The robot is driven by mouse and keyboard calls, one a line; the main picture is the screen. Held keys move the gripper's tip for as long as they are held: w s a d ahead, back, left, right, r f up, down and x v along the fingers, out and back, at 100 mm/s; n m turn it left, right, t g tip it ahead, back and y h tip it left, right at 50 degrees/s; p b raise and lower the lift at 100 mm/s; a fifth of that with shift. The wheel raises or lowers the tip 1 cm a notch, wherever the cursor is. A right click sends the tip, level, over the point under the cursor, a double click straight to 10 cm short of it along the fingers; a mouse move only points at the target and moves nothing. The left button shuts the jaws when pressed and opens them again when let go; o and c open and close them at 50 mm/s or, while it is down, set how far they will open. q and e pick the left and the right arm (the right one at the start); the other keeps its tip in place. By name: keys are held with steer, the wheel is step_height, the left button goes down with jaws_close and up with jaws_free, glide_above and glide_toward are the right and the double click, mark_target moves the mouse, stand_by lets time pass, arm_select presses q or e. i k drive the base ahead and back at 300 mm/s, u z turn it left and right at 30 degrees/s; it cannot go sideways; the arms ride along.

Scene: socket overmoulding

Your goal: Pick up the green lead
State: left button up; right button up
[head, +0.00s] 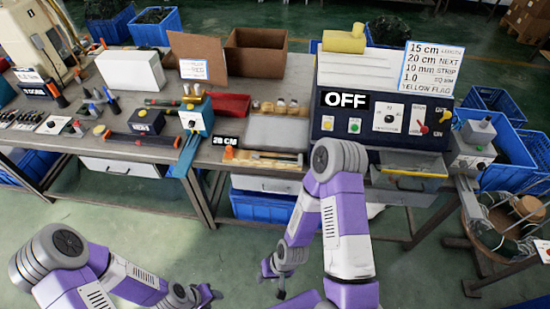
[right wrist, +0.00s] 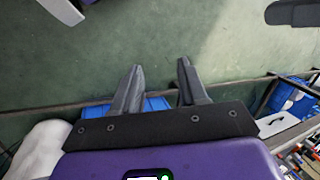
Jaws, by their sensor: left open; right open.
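I cannot clearly make out a green lead in either view. My left gripper (head: 212,295) is low at the bottom of the head view, in front of the bench and apart from it; it is small there, but open. My right gripper (head: 275,279) hangs over the floor in front of the bench, below the bench top. In the right wrist view its two dark fingers (right wrist: 158,75) are spread, with only green floor between them. Neither gripper touches anything that I can see.
The long grey bench (head: 285,72) carries boxes, tools and a dark control panel with an OFF sign (head: 346,100). Blue crates (head: 259,206) stand below and around it. A wire spool (head: 517,222) stands at the far right. The floor before the bench is clear.

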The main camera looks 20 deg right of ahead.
mark_target(253, 156)
steer(key=z, duration=0.65)
steer(key=i, duration=0.85)
steer(key=z, duration=0.3)
